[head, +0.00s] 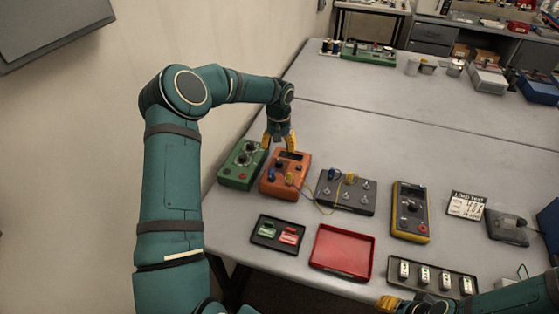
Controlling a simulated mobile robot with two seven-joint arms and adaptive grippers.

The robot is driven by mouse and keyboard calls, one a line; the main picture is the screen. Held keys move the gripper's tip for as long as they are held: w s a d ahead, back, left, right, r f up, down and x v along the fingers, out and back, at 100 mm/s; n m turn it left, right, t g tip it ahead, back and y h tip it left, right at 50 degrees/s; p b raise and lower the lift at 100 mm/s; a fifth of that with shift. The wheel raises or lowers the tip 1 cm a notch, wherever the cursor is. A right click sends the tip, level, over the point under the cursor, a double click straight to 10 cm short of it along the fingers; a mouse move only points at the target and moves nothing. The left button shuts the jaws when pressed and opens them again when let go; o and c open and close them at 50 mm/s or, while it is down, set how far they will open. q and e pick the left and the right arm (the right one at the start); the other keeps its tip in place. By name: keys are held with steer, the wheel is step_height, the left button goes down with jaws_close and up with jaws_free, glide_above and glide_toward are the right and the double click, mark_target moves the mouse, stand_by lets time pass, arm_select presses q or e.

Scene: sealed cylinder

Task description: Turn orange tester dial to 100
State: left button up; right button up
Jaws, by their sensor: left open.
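The orange tester (273,186) lies on the grey table, left of centre, with a dark display at its far end and coloured knobs or plugs on its face. Its dial setting is too small to read. My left gripper (279,145), with yellow fingertips, is open and points down over the far end of the tester. One finger is at the tester's left far corner and the other is near the display; I cannot tell whether they touch it. My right gripper (388,302) shows only in part at the bottom right edge, with a yellow fingertip.
A green tester (241,166) sits close at the left. A dark terminal box (346,193) with thin leads is at the right, then a yellow multimeter (410,212). A red tray (342,251), a small black tray (277,234) and a module tray (433,277) lie in front.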

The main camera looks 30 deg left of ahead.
mark_target(279, 161)
arm_select(q)
step_height(279, 161, down, 8)
steer(key=shift+r, duration=0.25)
jaws_close()
